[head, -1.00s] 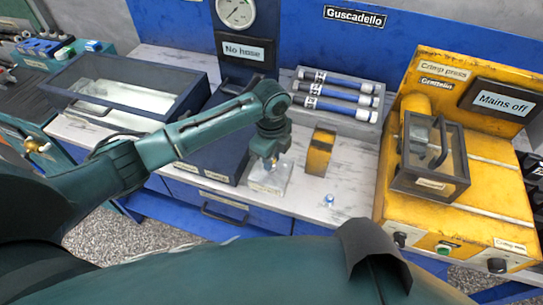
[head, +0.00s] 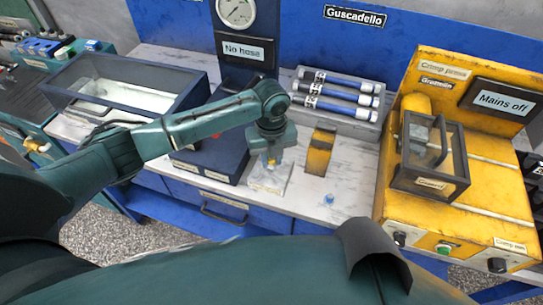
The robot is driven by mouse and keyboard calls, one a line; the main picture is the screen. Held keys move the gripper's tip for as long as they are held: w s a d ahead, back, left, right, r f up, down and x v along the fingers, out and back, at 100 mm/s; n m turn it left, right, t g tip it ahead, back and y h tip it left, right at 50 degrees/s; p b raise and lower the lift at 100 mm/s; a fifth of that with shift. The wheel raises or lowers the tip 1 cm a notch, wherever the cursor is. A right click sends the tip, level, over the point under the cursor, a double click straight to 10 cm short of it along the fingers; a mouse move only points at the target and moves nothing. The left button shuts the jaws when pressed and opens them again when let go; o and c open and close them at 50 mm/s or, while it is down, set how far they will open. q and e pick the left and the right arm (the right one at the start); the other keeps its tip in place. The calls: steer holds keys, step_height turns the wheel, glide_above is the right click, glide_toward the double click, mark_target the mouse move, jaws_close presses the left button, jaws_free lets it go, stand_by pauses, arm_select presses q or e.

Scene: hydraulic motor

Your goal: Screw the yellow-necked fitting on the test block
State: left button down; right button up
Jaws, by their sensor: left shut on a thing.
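My left gripper (head: 271,158) points down over the front edge of the bench, shut on the yellow-necked fitting (head: 271,163). Only a small yellow patch of the fitting shows between the fingers. Just below it is the pale, see-through test block (head: 267,182) on the bench top. The fitting's lower end is at the block's top; whether its thread is in a hole I cannot tell. My right gripper is not in view.
A small blue-and-clear fitting (head: 329,199) stands right of the block. A yellow and dark block (head: 319,151) stands behind it. The yellow crimp press (head: 450,215) is at right, a grey hose tray (head: 372,132) behind, a dark blue gauge unit (head: 215,160) left.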

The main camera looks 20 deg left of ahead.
arm_select(q)
steer(key=m, duration=0.5)
steer(key=shift+m, duration=0.4)
steer(key=m, duration=0.5)
steer(key=shift+f+m, duration=0.1)
steer(key=shift+m, duration=0.2)
steer(key=shift+m, duration=0.6)
steer(key=c, duration=1.3)
jaws_free()
